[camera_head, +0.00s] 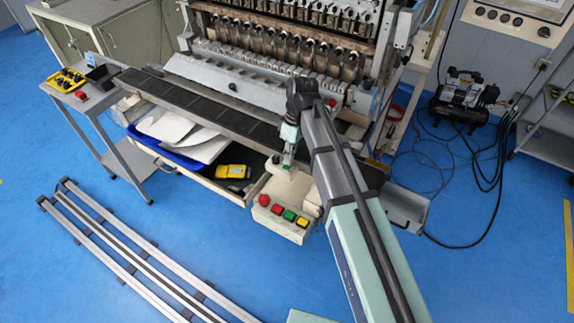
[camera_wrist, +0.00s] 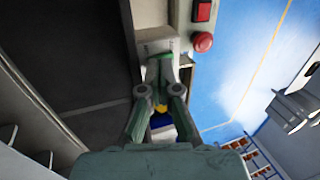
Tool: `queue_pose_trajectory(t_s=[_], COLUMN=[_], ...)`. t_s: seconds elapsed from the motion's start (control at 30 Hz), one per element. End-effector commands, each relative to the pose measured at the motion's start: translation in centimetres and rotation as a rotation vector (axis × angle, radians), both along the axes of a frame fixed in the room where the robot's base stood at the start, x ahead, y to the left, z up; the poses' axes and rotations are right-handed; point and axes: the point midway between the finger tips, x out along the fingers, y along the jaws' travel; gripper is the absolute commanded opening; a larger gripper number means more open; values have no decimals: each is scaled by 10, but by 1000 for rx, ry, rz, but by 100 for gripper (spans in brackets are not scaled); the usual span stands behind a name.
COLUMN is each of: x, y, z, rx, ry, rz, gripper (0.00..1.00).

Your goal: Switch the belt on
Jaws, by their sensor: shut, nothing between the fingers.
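The belt (camera_head: 185,105) is a long dark strip running along the front of the winding machine. A beige control box (camera_head: 284,229) stands at its front edge. Its sloped face carries a round red button (camera_head: 264,200), a square red button (camera_head: 277,208), a green button (camera_head: 289,215) and a yellow button (camera_head: 301,222). My gripper (camera_head: 287,168) is shut and empty, just behind the box's button face. In the wrist view the round red button (camera_wrist: 203,42) and square red button (camera_wrist: 203,11) lie up and right of my fingertips (camera_wrist: 160,66). Whether the fingertips touch the box is unclear.
The coil winder (camera_head: 285,40) stands behind the belt. Under the belt, an open drawer holds a yellow device (camera_head: 233,171) beside a blue tray (camera_head: 165,157). A side table (camera_head: 92,101) is at left, and rails (camera_head: 130,250) lie on the blue floor.

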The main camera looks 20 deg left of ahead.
Motion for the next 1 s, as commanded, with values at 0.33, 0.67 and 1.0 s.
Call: queue_pose_trajectory(t_s=[0.33,0.67,1.0], x=[0,0,0], y=[0,0,0], z=[-2,19,43], rx=[0,0,-1], ry=[0,0,1], rz=[0,0,0], gripper=[0,0,0])
